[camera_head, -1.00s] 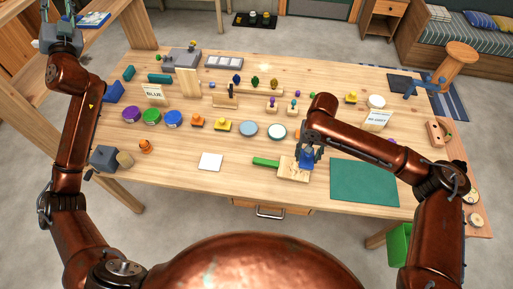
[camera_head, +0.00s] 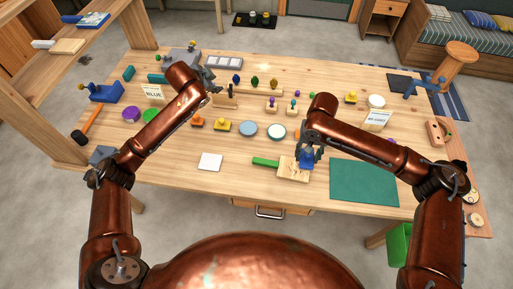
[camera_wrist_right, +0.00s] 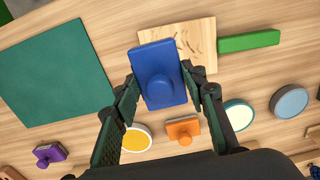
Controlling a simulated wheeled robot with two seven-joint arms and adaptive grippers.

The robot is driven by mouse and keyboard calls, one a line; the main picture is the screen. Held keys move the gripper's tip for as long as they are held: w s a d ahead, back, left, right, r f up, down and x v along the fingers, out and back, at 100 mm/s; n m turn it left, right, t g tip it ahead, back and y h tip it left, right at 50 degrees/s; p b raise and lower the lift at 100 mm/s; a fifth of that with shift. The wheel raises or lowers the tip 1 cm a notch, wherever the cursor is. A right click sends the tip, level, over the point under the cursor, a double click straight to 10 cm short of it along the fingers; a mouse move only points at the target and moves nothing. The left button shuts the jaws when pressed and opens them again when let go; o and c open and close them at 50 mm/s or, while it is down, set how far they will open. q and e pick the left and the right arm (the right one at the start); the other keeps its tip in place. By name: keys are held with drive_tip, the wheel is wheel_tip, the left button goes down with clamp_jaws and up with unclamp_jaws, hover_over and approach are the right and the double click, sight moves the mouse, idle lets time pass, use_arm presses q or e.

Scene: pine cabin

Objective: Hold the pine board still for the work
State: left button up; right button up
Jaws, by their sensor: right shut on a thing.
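The pine board (camera_head: 291,174) lies on the workbench with dark marks on its face; it also shows in the right wrist view (camera_wrist_right: 206,52). My right gripper (camera_head: 307,158) is shut on a blue block with a round knob (camera_wrist_right: 160,75). The block is over part of the board and hides some of it; I cannot tell whether they touch. My left gripper (camera_head: 211,82) is above the back left of the bench, near a small wooden stand (camera_head: 226,98), away from the board. Its fingers are too small to judge.
A green bar (camera_head: 265,162) is at the board's left end. A green mat (camera_head: 364,183) lies to the right, a white square (camera_head: 210,162) to the left. Round lids (camera_head: 248,129) and stamp-like blocks (camera_head: 222,125) stand behind. Wooden shelves (camera_head: 70,45) rise at the far left.

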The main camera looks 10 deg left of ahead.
use_arm(q)
drive_tip(key=s+d+f+m+g+h, duration=0.1)
drive_tip(key=s+d+f+m+g, duration=0.1)
drive_tip(key=s+d+f, duration=0.3)
drive_tip(key=s+d+f+m+g, duration=0.2)
drive_tip(key=d, duration=0.5)
drive_tip(key=m+g, duration=0.4)
drive_tip(key=g, duration=0.1)
approach(260, 160)
drive_tip(key=shift+d+f+y, duration=0.3)
drive_tip(key=shift+f, duration=0.4)
drive_tip(key=shift+d+f, duration=0.1)
drive_tip(key=shift+f, duration=0.5)
drive_tip(key=f, duration=0.4)
drive_tip(key=d+f, duration=0.1)
drive_tip(key=f, duration=0.1)
drive_tip(key=shift+f, duration=0.25)
clamp_jaws()
